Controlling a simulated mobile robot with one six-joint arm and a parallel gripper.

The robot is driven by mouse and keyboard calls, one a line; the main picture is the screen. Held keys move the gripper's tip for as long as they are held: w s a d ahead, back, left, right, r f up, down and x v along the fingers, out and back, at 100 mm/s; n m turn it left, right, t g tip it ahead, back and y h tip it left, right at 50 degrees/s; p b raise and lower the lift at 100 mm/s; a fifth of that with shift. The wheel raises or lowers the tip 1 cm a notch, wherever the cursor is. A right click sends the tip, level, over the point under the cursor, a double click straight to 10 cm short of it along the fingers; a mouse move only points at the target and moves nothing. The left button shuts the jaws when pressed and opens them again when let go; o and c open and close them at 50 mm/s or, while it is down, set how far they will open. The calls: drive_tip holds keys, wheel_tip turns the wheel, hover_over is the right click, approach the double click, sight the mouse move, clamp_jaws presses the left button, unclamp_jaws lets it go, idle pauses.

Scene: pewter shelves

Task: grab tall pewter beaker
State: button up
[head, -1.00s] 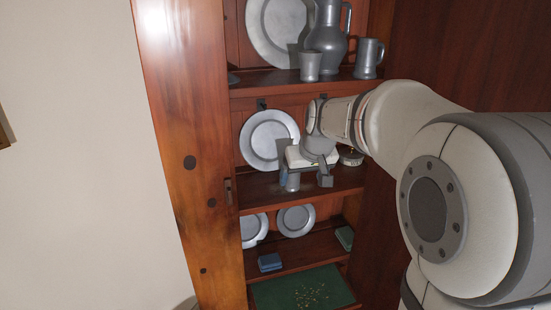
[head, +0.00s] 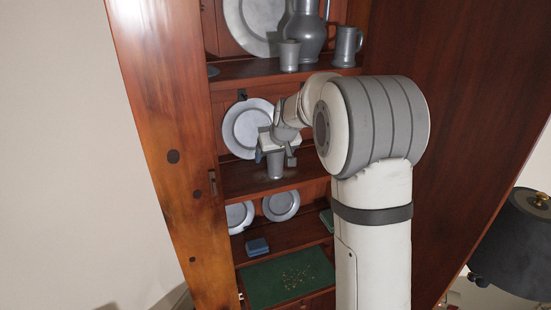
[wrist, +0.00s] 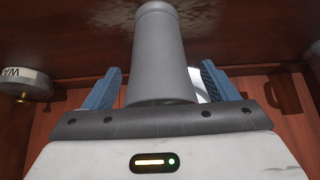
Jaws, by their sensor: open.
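The tall pewter beaker (head: 275,167) stands upright on the middle shelf, in front of a round pewter plate (head: 241,128). In the wrist view the grey beaker (wrist: 158,55) is between the two blue finger pads. My gripper (head: 275,158) is at the beaker's upper part in the head view, and its fingers (wrist: 161,85) are open on either side of it in the wrist view. A gap shows between each pad and the beaker. The beaker's lower end in the wrist picture is hidden behind my gripper's body.
A small round lettered tin (wrist: 25,82) is beside the beaker. The upper shelf holds a pewter jug (head: 306,32), a mug (head: 346,47) and a small cup (head: 289,56). Below are plates (head: 281,205) and a blue box (head: 257,246). The cupboard's side panel (head: 165,150) bounds the left.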

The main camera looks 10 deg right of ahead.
drive_tip(key=shift+c, duration=0.3)
drive_tip(key=c, duration=1.1)
drive_tip(key=shift+r, duration=0.1)
